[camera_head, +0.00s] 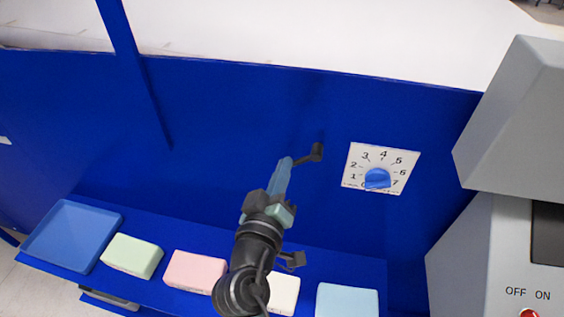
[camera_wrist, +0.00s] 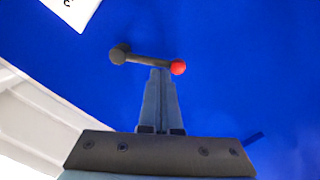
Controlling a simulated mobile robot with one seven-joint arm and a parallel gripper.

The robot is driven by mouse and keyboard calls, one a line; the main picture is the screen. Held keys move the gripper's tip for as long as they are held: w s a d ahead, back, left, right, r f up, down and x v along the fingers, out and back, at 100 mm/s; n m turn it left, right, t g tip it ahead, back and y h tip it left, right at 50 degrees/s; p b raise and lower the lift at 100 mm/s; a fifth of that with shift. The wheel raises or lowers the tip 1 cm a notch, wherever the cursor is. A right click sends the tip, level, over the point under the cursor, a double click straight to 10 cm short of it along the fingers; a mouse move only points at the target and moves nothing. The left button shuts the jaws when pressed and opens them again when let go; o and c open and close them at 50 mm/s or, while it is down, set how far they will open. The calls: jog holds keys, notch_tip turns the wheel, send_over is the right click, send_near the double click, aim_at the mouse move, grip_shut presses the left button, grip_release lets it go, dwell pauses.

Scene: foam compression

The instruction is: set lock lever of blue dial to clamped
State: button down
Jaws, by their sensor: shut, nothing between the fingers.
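The blue dial (camera_head: 377,178) sits on a white numbered plate (camera_head: 402,161) on the blue wall. Its lock lever (camera_head: 317,151) is a dark arm on a round pivot, left of the plate. The lever also shows in the wrist view (camera_wrist: 145,60), with its pivot at left and a red ball at its right end. The ball is hidden in the head view. My gripper (camera_head: 287,162) is shut and empty. In the wrist view its fingertips (camera_wrist: 161,72) are at the lever arm near the ball; I cannot tell whether they touch. A plate corner (camera_wrist: 72,10) shows upper left.
Below, a blue shelf holds a blue tray (camera_head: 73,234) and green (camera_head: 132,256), pink (camera_head: 195,270), cream (camera_head: 284,294) and light blue (camera_head: 347,301) foam blocks. A grey machine (camera_head: 470,245) stands at right. The blue wall left of my arm is mostly clear.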

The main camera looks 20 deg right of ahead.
jog(key=d+f+n, duration=0.1)
jog(key=n, duration=0.2)
jog(key=s+d+f+n+b, duration=0.1)
jog(key=n, duration=0.2)
jog(key=s+f+n, duration=0.1)
jog(key=n, duration=0.2)
jog(key=shift+d+f, duration=0.3)
jog(key=shift+d, duration=0.2)
dwell(0.5)
